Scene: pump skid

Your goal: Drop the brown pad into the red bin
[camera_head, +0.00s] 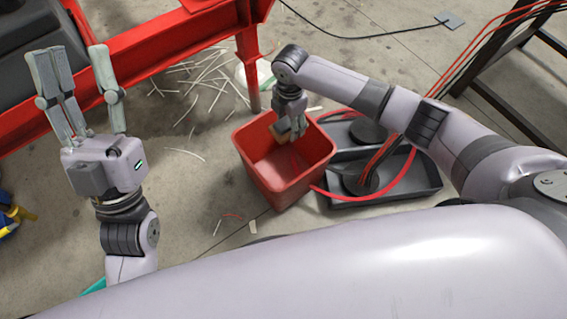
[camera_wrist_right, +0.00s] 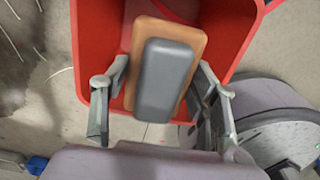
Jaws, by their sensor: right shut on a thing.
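The brown pad (camera_wrist_right: 191,37) has a grey block (camera_wrist_right: 162,75) on the face toward the wrist camera. My right gripper (camera_wrist_right: 160,82) is shut on the pad, with one finger at each side of it. In the head view the brown pad (camera_head: 279,131) is small and partly hidden by my right gripper (camera_head: 291,127), which points down over the back of the red bin (camera_head: 256,175). The visible bin floor looks empty. The red bin wall (camera_wrist_right: 88,45) shows behind the pad in the wrist view. My left gripper (camera_head: 83,93) is open and empty at the left, fingers pointing up.
A dark tray (camera_head: 400,180) with round dark parts and red hoses stands right of the bin. A red frame (camera_head: 150,55) crosses the upper left. Pale strips (camera_head: 205,85) litter the concrete floor. A dark metal stand (camera_head: 500,90) is at upper right.

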